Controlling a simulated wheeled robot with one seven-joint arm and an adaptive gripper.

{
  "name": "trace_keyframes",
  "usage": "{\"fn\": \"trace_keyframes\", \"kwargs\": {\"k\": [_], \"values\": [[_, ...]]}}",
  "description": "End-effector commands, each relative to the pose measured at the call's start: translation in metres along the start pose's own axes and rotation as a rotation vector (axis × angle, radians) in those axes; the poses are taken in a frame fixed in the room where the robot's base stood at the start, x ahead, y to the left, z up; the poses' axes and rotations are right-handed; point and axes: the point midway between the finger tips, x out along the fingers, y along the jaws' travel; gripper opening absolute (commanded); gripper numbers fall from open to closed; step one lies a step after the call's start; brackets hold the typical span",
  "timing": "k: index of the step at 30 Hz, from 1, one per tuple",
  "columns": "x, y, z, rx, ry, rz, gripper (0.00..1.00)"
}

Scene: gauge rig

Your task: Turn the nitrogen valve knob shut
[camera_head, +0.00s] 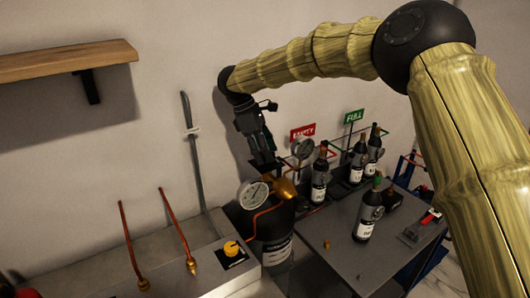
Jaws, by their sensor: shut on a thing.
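My gripper (264,166) points down at the top of a dark gas cylinder (272,228) beside the steel table. It is shut on the valve knob, which is mostly hidden by the fingers. Just below and to the right of the fingertips is the brass regulator body (285,188). A round white gauge (254,194) sits at its left and a second gauge (302,147) at its upper right. A copper tube curves from the brass body down in front of the cylinder. The knob's angle cannot be told.
A steel table (330,262) at right holds several dark bottles, one of them (369,212) near the middle. Red (302,131) and green (354,116) signs stand behind. A yellow knob (231,248) sits on the left counter (205,268), near two copper rods. A wooden shelf (60,62) is upper left.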

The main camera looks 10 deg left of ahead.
Motion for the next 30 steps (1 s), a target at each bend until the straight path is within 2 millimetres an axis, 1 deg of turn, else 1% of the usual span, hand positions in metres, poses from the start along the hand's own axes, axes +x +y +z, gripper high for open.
{"fn": "trace_keyframes", "kwargs": {"k": [6,19,20,21,23,24,30], "values": [[-0.0014,0.0012,0.0004,0.043,0.002,-0.015,0.22],[-0.0018,0.0013,0.0006,0.051,0.002,-0.017,0.22],[-0.0018,0.0013,0.0007,0.051,0.002,-0.017,0.47],[-0.0018,0.0013,0.0007,0.051,0.002,-0.017,0.55],[-0.0016,0.0012,0.0006,0.051,0.002,-0.018,0.66],[-0.0014,0.0011,0.0005,0.050,0.002,-0.018,0.67],[-0.0007,0.0007,0.0002,0.049,0.001,-0.019,0.67]]}}
